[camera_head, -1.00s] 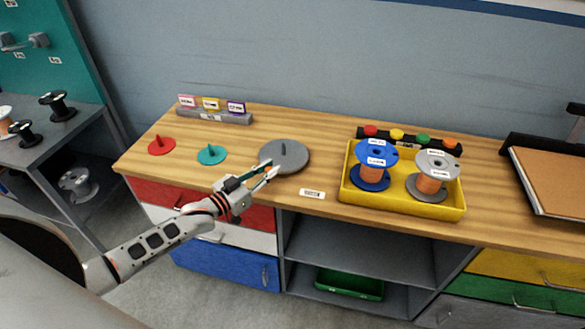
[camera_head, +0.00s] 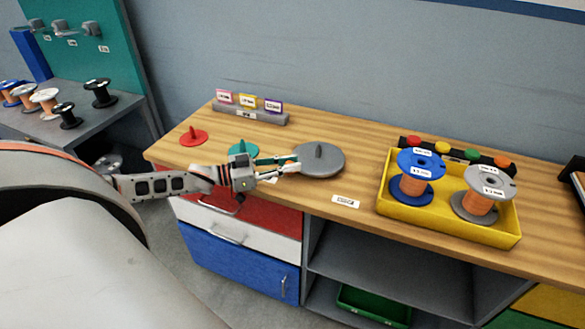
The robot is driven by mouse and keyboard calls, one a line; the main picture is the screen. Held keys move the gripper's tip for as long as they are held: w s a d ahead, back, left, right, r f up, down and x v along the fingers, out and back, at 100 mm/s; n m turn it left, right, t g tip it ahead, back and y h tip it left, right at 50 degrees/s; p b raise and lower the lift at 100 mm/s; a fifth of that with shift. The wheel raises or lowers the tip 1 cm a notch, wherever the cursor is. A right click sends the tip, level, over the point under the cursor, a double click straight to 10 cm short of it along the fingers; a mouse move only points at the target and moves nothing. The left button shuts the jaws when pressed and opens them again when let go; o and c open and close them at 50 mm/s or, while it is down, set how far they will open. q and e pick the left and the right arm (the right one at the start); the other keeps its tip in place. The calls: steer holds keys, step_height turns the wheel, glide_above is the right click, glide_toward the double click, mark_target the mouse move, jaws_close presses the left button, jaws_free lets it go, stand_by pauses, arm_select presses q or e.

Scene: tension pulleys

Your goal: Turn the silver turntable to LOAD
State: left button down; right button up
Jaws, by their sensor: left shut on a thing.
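The silver turntable (camera_head: 326,167) is a round grey disc with a small upright fin on top. It lies on the wooden bench, right of the teal disc. My left gripper (camera_head: 290,165) reaches in from the left, low over the bench. It is shut at the turntable's left edge; the exact contact is too small to make out. A small white label (camera_head: 345,201) lies on the bench in front of the turntable; its word is not readable. My right gripper is not in view.
A red disc (camera_head: 193,137) and a teal disc (camera_head: 243,147) with fins lie to the left, the teal one partly behind my arm. A grey block (camera_head: 250,116) with coloured cards stands behind. A yellow tray (camera_head: 440,223) with a blue and a silver spool stands right.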

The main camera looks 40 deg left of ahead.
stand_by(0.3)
arm_select(q)
steer(key=c, duration=1.9)
jaws_free()
steer(key=shift+a, duration=0.1)
steer(key=v, duration=1.2)
steer(key=shift+r, duration=0.1)
